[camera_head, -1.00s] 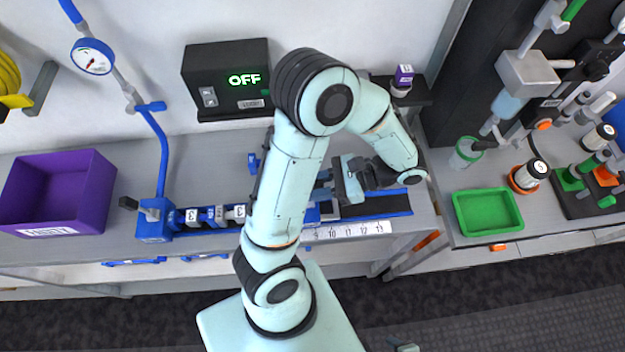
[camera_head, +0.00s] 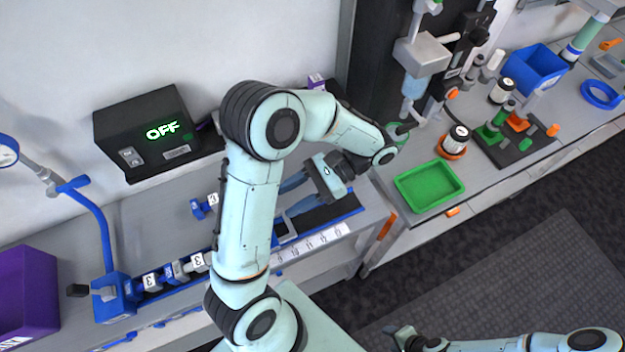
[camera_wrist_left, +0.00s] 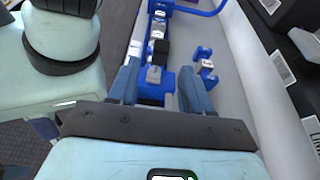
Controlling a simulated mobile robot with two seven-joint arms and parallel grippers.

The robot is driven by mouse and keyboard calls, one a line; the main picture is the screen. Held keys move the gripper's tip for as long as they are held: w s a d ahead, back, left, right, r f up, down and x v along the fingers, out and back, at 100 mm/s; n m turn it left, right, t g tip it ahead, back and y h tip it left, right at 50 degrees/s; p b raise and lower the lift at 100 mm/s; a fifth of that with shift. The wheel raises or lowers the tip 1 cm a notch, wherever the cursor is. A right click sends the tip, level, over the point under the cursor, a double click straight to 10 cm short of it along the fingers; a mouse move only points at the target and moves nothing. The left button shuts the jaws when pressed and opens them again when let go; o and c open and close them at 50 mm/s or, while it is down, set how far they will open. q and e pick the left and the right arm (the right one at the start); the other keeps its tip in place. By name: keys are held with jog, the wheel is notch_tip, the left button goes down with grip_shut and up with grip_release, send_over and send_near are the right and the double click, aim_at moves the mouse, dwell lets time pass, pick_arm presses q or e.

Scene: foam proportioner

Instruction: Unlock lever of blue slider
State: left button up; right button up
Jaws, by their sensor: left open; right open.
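The blue slider (camera_wrist_left: 152,92) with a small grey lever (camera_wrist_left: 154,75) sits on a blue rail, between and just beyond my left gripper's fingers in the left wrist view. In the head view my left arm hides the slider. My left gripper (camera_head: 282,200) is open over the right part of the rail, its blue fingers pointing left. It also shows in the left wrist view (camera_wrist_left: 155,88), with nothing clearly held. I cannot tell whether the fingers touch the slider. My right gripper (camera_head: 405,338) is open and empty at the bottom, away from the bench.
A loose blue part (camera_head: 204,206) lies behind the rail. A blue valve block (camera_head: 113,297) stands at the rail's left end. A black box (camera_head: 150,130) reading OFF stands behind. A green tray (camera_head: 430,186) is on the right bench.

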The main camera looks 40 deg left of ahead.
pick_arm(q)
jog(key=p+v, duration=0.1)
jog(key=v, duration=0.4)
jog(key=shift+w+r, duration=0.1)
jog(key=shift+w, duration=0.1)
pick_arm(e)
jog(key=w+r, duration=0.2)
jog(key=shift+w+r, duration=0.1)
jog(key=shift+w, duration=0.25)
pick_arm(q)
jog(key=shift+s, duration=0.15)
